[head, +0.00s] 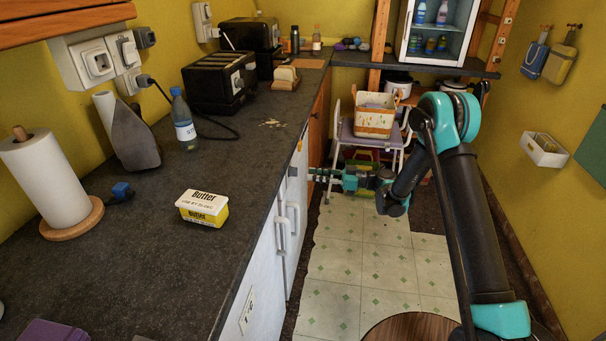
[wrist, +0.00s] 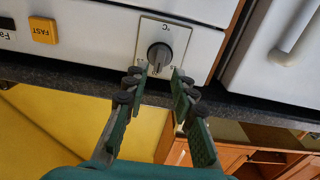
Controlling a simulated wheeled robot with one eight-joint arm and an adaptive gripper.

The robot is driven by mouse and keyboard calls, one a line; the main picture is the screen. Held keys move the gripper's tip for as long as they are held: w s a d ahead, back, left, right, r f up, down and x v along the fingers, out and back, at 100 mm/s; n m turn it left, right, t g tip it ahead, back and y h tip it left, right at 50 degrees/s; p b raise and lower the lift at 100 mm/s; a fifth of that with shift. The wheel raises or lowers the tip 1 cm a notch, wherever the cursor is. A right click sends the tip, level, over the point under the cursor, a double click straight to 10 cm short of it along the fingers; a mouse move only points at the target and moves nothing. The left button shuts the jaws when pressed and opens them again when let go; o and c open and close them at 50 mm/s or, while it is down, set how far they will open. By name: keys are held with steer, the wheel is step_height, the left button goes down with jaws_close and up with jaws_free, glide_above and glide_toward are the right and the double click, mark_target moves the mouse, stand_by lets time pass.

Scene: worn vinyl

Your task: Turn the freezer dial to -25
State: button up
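The freezer dial (wrist: 160,55) is a dark grey round knob with a raised grip bar, on a light square plate marked °C, in the wrist view. Its scale numbers are too small to read, so I cannot tell its setting. My gripper (wrist: 159,73) is open, with one green finger on each side of the knob's lower part. I cannot tell whether either fingertip touches it. In the head view my gripper (head: 318,175) is at the white appliance front below the counter edge, and the dial is hidden there.
A yellow button marked FAST (wrist: 43,30) is on the same panel, left of the dial. A white handle (wrist: 296,35) is to the right. In the head view the dark counter (head: 250,150) holds a butter tub (head: 202,208).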

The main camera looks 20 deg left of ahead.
mark_target(293, 172)
steer(key=x, duration=0.5)
steer(key=shift+a, duration=0.15)
stand_by(0.4)
steer(key=shift+c, duration=0.6)
jaws_close()
steer(key=m, duration=1.1)
steer(key=shift+o, duration=0.6)
jaws_free()
